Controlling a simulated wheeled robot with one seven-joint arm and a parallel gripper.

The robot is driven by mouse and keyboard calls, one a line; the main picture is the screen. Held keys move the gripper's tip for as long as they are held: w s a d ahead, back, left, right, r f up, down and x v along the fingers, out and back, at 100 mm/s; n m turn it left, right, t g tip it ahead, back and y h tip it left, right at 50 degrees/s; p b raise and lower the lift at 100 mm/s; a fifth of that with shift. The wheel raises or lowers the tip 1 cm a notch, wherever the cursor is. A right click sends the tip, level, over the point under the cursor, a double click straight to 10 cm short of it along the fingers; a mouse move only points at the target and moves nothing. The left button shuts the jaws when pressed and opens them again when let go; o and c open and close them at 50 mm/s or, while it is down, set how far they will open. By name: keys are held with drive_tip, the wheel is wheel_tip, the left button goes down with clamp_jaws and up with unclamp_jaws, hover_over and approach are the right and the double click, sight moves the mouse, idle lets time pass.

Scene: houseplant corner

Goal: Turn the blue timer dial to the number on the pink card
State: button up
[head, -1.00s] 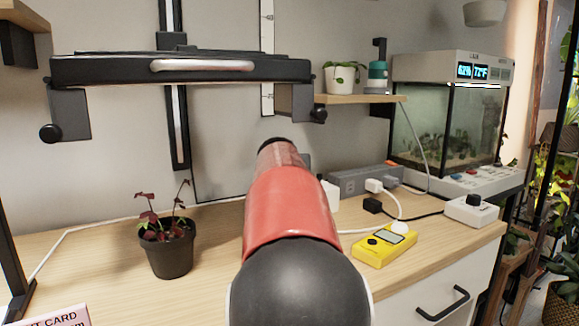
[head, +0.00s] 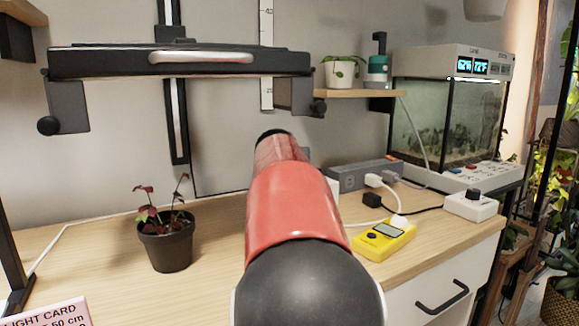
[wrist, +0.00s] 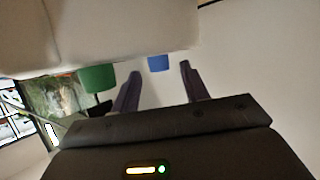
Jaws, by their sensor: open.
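A blue dial (wrist: 159,63) shows in the wrist view on the edge of a pale body (wrist: 120,35), between the fingertips of my gripper (wrist: 160,72) and a little beyond them. My gripper is open, with its two dark fingers apart and nothing held. I cannot tell whether either finger touches the dial, and no mark on it can be read. A pink card (head: 45,311) is at the lower left of the head view, cut off by the frame edge; "LIGHT CARD" and "50 cm" can be read on it. My arm hides my gripper and the dial in the head view.
A green knob (wrist: 97,78) sits left of my fingers in the wrist view. In the head view, a potted plant (head: 167,242) stands left of my arm. A yellow meter (head: 384,240), power strip (head: 350,178) and white controller (head: 470,206) lie right. A lamp bar (head: 180,62) hangs above.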

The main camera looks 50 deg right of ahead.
drive_tip(key=b+v, duration=0.1)
drive_tip(key=v, duration=0.5)
drive_tip(key=shift+s, duration=0.1)
idle(0.4)
